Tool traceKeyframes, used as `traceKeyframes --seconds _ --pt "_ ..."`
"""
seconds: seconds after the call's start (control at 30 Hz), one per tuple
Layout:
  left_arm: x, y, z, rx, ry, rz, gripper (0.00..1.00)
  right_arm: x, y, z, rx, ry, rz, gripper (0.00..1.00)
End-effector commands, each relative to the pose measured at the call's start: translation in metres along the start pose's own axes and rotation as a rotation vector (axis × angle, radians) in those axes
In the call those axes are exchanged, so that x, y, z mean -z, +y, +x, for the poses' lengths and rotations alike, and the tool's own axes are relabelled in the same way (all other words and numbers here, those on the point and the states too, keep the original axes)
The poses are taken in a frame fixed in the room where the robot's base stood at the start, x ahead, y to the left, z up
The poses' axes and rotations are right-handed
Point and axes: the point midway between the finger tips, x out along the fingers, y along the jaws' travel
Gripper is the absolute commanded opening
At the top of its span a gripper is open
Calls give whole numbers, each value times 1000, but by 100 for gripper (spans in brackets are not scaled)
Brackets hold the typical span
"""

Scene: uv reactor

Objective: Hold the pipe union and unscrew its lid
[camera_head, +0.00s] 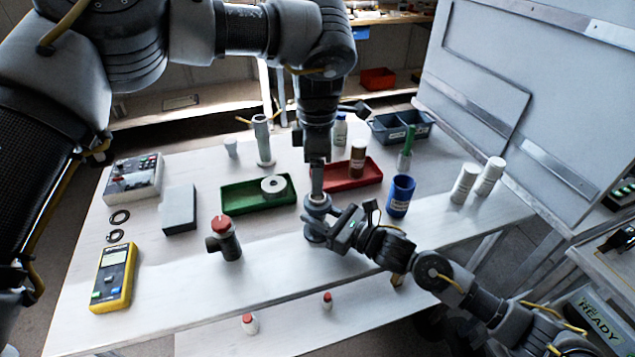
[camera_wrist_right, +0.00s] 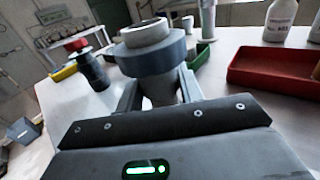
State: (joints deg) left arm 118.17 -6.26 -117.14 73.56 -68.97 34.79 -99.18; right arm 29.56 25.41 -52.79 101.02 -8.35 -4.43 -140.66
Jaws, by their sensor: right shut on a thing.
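The pipe union (camera_head: 317,203) stands at the middle of the table's front part. In the right wrist view it shows a blue-grey collar (camera_wrist_right: 155,58) with a pale round lid (camera_wrist_right: 146,34) on top. My right gripper (camera_head: 325,232) comes in from the right and is shut on the union's lower body, below the collar; its fingers also show in the right wrist view (camera_wrist_right: 161,92). My left gripper (camera_head: 317,182) points straight down, in line with the union's top in the head view. Its finger opening is too small to tell, and the right wrist view does not show it.
A green tray (camera_head: 240,204) with a pale ring-shaped part lies left, a red tray (camera_head: 371,176) behind right. A blue cup (camera_head: 401,196) and white bottles (camera_head: 465,184) stand right. A red-topped fitting (camera_head: 223,238) and a yellow meter (camera_head: 113,278) are left. Table front is partly clear.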

Motion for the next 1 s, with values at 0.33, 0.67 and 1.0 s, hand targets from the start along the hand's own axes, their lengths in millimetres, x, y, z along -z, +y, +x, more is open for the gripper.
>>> traceKeyframes --seconds 0.33,0.67,1.0 --pt "-1 -1 1 4 -4 671 73 0 0 0 0 0 0 0" --pt "-1 -1 1 4 -8 889 73 0 0 0 0 0 0 0" --pt "-1 -2 34 8 -8 888 73 0 0 0 0 0 0 0"
